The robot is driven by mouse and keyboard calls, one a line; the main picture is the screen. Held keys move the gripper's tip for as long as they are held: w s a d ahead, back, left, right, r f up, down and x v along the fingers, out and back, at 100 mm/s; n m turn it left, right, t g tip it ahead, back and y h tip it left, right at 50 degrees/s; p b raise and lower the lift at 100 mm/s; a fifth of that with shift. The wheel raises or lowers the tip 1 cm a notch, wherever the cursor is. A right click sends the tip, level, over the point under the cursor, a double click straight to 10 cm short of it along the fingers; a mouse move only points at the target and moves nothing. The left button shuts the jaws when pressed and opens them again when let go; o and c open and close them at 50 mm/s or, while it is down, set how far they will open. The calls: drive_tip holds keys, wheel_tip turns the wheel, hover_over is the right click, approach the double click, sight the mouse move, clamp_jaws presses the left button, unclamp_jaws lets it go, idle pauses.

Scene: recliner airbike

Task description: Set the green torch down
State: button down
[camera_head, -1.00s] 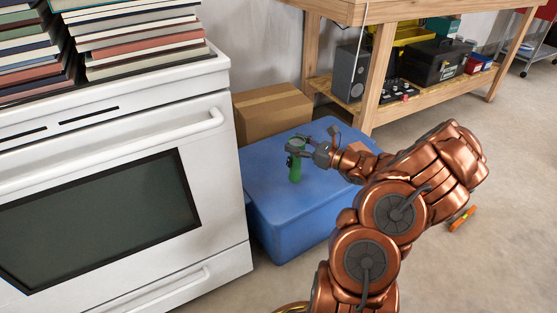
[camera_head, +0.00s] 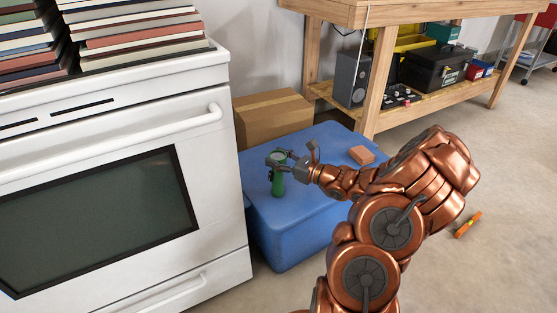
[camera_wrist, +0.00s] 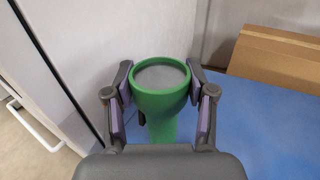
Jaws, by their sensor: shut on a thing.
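The green torch (camera_head: 277,182) is upright over the left part of the blue bin's lid (camera_head: 310,190), near the white stove. My gripper (camera_head: 277,160) is shut on the torch near its wide head. In the wrist view the torch (camera_wrist: 162,105) stands between both fingers of my gripper (camera_wrist: 162,95), its round grey face turned up. The blue lid (camera_wrist: 265,125) lies below and to the right. I cannot tell whether the torch's lower end touches the lid.
A white stove (camera_head: 110,190) stacked with books (camera_head: 140,35) stands close on the left. A cardboard box (camera_head: 272,116) is behind the bin. A reddish brick (camera_head: 361,155) lies on the lid's right side. An orange level (camera_head: 468,224) lies on the floor at right. The lid's front is clear.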

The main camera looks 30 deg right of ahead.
drive_tip(key=shift+c, duration=1.9)
unclamp_jaws()
drive_tip(key=shift+f, duration=0.1)
